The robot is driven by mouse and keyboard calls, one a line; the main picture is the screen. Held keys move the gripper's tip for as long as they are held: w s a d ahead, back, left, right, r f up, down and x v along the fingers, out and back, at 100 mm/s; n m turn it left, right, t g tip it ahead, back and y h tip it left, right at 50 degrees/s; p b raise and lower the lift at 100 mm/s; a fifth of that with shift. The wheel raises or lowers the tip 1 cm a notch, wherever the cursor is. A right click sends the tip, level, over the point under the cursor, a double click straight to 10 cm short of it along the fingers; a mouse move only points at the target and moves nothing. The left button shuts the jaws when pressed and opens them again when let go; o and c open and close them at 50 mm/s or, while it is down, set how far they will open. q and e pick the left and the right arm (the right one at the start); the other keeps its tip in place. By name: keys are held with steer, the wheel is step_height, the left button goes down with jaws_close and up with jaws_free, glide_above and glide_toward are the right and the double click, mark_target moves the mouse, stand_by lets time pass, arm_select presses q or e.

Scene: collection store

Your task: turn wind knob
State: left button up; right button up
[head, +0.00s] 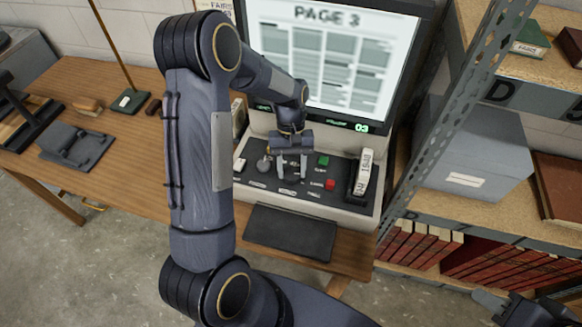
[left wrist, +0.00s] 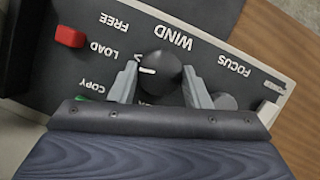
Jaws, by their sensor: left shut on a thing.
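The wind knob (left wrist: 160,70) is a round black knob with a white mark, beside the printed word WIND on a dark control panel (head: 345,163). In the left wrist view its white mark points left. My left gripper (head: 291,167) reaches down to the panel. In the left wrist view its fingers (left wrist: 160,87) stand on either side of the knob and are shut on it. In the head view the gripper hides the knob. My right gripper (head: 530,312) shows only partly at the lower right corner, away from the panel; its fingers are unclear.
A red button (head: 330,184), a green button (head: 323,160) and a white-labelled lever (head: 362,172) are on the panel. A screen (head: 325,60) reading PAGE 3 stands behind. A dark pad (head: 290,233) lies in front. A metal shelf post (head: 455,100) rises at the right.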

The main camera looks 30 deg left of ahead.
arm_select(q)
steer(key=m, duration=0.2)
steer(key=m+y, duration=0.1)
steer(key=shift+w+d+m, duration=0.15)
steer(key=shift+m, duration=0.25)
steer(key=shift+d+m+y+b, duration=0.15)
steer(key=shift+m+y, duration=0.3)
steer(key=shift+m, duration=0.5)
steer(key=shift+a+m+y+b, duration=0.1)
steer(key=shift+m+y+b, duration=0.25)
steer(key=shift+m, duration=0.6)
steer(key=shift+d, duration=0.1)
steer(key=o, duration=1)
steer(key=shift+r, duration=0.15)
